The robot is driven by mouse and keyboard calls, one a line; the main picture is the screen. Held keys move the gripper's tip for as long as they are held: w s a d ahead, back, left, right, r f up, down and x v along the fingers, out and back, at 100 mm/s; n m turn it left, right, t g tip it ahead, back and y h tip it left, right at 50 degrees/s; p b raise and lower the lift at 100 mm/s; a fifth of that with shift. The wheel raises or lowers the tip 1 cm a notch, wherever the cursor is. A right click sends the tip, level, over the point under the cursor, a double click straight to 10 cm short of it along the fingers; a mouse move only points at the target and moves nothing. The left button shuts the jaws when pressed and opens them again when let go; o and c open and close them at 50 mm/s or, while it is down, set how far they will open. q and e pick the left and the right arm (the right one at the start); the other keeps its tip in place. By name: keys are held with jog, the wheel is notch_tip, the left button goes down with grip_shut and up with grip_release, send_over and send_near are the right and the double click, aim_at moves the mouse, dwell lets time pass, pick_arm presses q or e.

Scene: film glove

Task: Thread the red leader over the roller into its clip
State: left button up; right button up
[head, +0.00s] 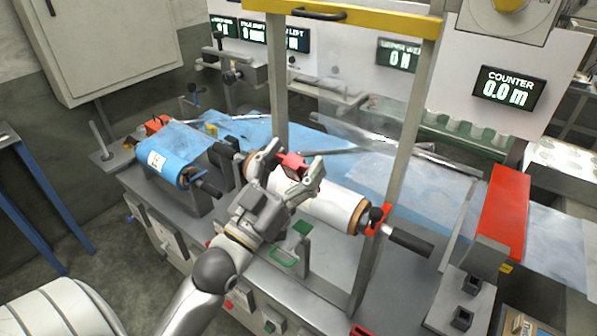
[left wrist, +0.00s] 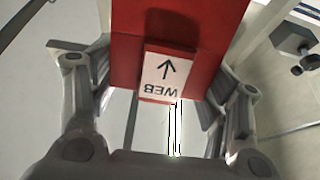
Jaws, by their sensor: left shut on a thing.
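My left gripper (head: 292,165) is over the white film roll (head: 326,204) on its spindle. It is shut on the red leader (head: 294,159), which shows between its fingers. In the left wrist view the leader (left wrist: 190,25) is a broad red piece with a white label (left wrist: 165,75) reading WEB and an arrow. My fingers (left wrist: 155,90) stand on either side of it. Which of the bars is the roller, and where its clip is, I cannot tell for sure. My right gripper is not in view.
A blue roll (head: 176,157) sits at the left of the machine. A yellow-topped frame (head: 350,17) rises around the work area. A red block (head: 503,212) crosses the blue web at right. Black handle (head: 410,240) sticks out in front of the roll.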

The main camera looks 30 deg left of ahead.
pick_arm(q)
jog(key=shift+d, duration=0.2)
jog(key=shift+a+r, duration=0.1)
jog(key=shift+w+f, duration=0.35)
jog(key=shift+f, duration=0.25)
jog(key=shift+w+f+b, duration=0.75)
jog(key=shift+w+f, duration=0.2)
jog(key=shift+w, duration=0.05)
jog(key=shift+w+d+f+b, duration=0.2)
jog(key=shift+w+f+b, duration=0.45)
jog(key=shift+w+f, duration=0.45)
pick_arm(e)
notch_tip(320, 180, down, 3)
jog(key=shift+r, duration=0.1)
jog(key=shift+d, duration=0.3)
